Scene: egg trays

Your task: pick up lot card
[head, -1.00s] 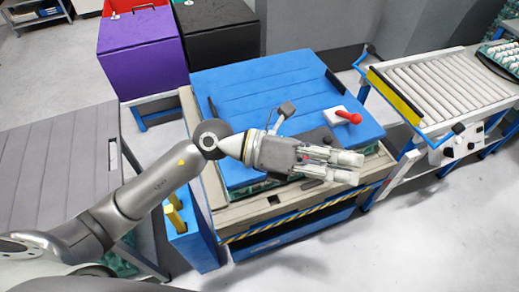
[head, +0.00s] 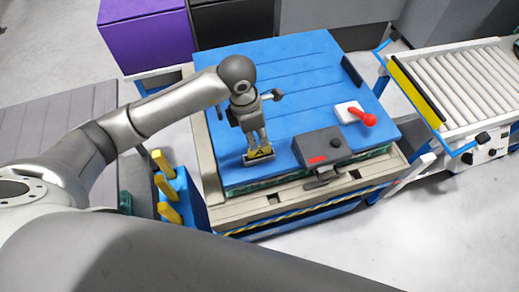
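A small yellow card with dark marks (head: 263,153), which looks like the lot card, stands in a low grey holder (head: 260,160) at the front left of the blue table top. My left gripper (head: 258,147) points down right above it. Its two fingers look close together, and their tips meet or overlap the card's upper edge. The fingertips hide part of the card, so I cannot tell whether they are clamped on it. My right gripper is not in view.
A dark device with a red display (head: 320,148) stands right of the card. A red-handled lever on a white base (head: 350,113) is farther right. Yellow-handled tools sit in a blue rack (head: 180,196) at the left. A roller conveyor (head: 470,80) is at the right.

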